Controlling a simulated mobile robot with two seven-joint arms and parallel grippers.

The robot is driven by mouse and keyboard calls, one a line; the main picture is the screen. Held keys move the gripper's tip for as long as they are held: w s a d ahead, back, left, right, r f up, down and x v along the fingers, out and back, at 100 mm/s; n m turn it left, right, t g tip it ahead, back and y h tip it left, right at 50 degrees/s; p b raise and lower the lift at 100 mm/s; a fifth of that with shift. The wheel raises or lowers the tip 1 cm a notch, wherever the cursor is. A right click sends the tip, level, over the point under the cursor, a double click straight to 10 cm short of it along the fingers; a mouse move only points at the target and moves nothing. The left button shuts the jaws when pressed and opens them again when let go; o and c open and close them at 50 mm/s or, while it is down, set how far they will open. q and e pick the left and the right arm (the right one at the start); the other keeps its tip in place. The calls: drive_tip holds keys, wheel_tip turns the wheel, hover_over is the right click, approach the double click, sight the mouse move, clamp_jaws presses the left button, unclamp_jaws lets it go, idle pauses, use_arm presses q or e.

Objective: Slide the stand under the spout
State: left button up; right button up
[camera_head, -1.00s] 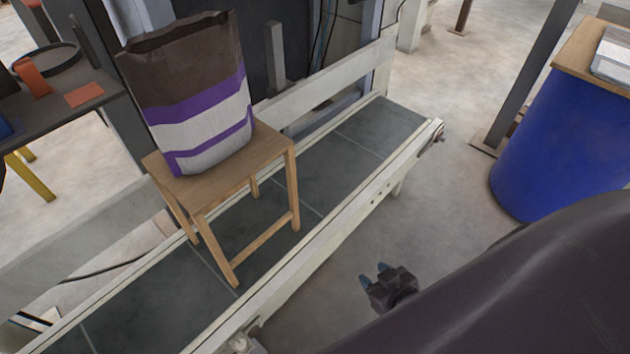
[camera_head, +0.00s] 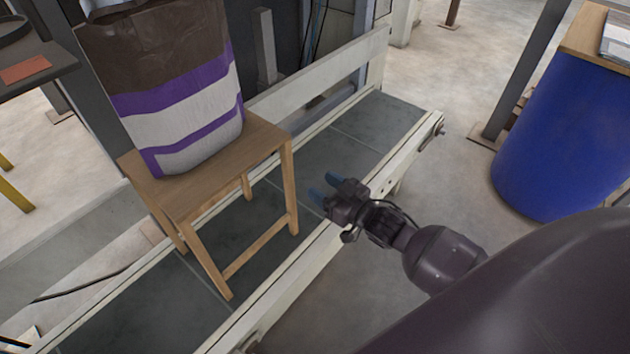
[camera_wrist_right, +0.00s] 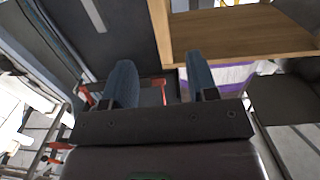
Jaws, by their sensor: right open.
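The wooden stand (camera_head: 222,163) stands on the dark conveyor bed, its legs inside the rails. A brown, white and purple bag (camera_head: 172,90) stands upright on its top. My right gripper (camera_head: 324,189) is open and empty, just right of the stand's right front leg, above the near rail and apart from the stand. In the right wrist view the two blue fingers (camera_wrist_right: 158,85) are spread, with the stand (camera_wrist_right: 240,35) close beyond them at upper right and a strip of the bag (camera_wrist_right: 220,76) below its top. The spout cannot be made out. My left gripper is out of view.
The conveyor (camera_head: 375,128) has a pale near rail (camera_head: 300,272) and a pale back rail. Its bed is clear right of the stand. A blue drum (camera_head: 555,140) with a wooden lid stands at right. A dark shelf (camera_head: 35,68) is at far left.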

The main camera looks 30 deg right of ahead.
sight(290, 163)
drive_tip(key=shift+w+r+y, duration=0.2)
drive_tip(key=shift+w, duration=0.3)
drive_tip(key=shift+w+r+y, duration=0.2)
drive_tip(key=shift+w, duration=0.25)
drive_tip(key=shift+a, duration=0.1)
drive_tip(key=b+x, duration=0.1)
drive_tip(key=x, duration=0.8)
drive_tip(key=shift+f+b, duration=0.1)
drive_tip(key=shift+b, duration=0.25)
drive_tip(key=shift+w+a, duration=0.2)
drive_tip(key=shift+w, duration=0.4)
drive_tip(key=shift+w+a, duration=0.1)
drive_tip(key=shift+w, duration=0.15)
